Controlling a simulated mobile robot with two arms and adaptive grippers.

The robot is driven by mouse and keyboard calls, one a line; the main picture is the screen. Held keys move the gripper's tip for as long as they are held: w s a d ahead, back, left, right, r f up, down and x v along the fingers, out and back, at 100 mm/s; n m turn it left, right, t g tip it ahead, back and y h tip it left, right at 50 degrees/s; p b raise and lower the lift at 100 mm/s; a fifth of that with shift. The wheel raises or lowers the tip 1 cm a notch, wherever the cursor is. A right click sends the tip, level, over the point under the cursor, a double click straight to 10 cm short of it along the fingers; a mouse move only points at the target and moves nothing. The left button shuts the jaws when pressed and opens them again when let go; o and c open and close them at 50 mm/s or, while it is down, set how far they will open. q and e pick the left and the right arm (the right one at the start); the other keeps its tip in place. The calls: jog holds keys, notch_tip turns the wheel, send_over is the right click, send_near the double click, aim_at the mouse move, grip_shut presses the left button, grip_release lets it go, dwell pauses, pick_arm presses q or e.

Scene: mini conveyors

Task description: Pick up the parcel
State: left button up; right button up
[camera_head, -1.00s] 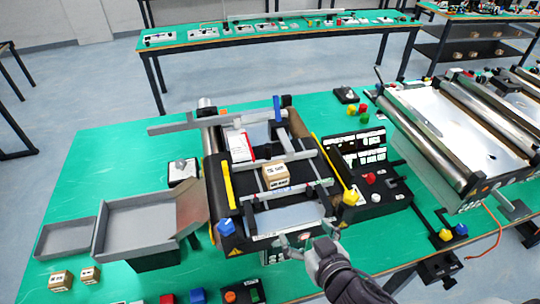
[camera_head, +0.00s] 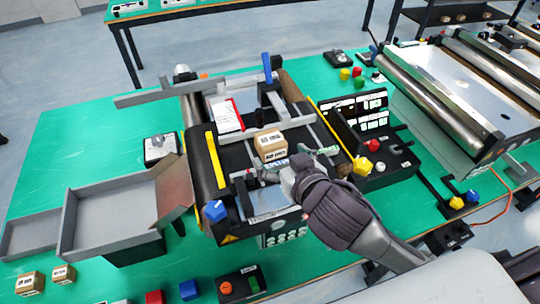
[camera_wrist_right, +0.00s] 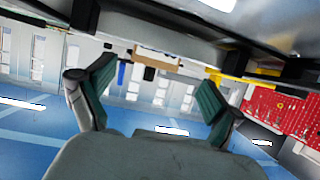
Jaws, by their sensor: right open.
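The parcel (camera_head: 271,145) is a small brown cardboard box with a printed white label on top. It sits on the small conveyor (camera_head: 235,160) in the middle of the green table. My right gripper (camera_head: 292,163) is open and empty just in front of the parcel, low over the near part of the conveyor. The right wrist view shows its two spread fingers (camera_wrist_right: 158,78) with nothing between them. A small brown shape beyond them may be the parcel, but I cannot be sure. My left gripper is not in view.
A white and red package (camera_head: 228,117) lies behind the parcel. Yellow side rails (camera_head: 216,160) flank the belt. A grey chute tray (camera_head: 110,210) stands at left, with small boxes (camera_head: 30,283) at front left. A control box (camera_head: 372,160) stands at right.

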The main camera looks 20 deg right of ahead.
aim_at(275, 144)
jog(key=shift+w+f+b, duration=0.25)
jog(key=shift+w+b, duration=0.1)
jog(key=shift+b, duration=0.15)
jog(key=shift+w, duration=0.1)
jog(key=shift+w+r, duration=0.1)
jog(key=shift+w, duration=0.2)
jog(key=x, duration=0.1)
jog(key=p+x, duration=0.1)
jog(key=x, duration=0.1)
jog(key=shift+w+d+r+p, duration=0.15)
jog(key=shift+w+d+p, duration=0.1)
jog(key=shift+w+p, duration=0.1)
jog(key=shift+w+a+f, duration=0.1)
jog(key=shift+w+f, duration=0.2)
jog(key=shift+w, duration=0.15)
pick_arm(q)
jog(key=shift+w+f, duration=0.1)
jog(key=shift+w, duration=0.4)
pick_arm(e)
jog(key=c, duration=1.3)
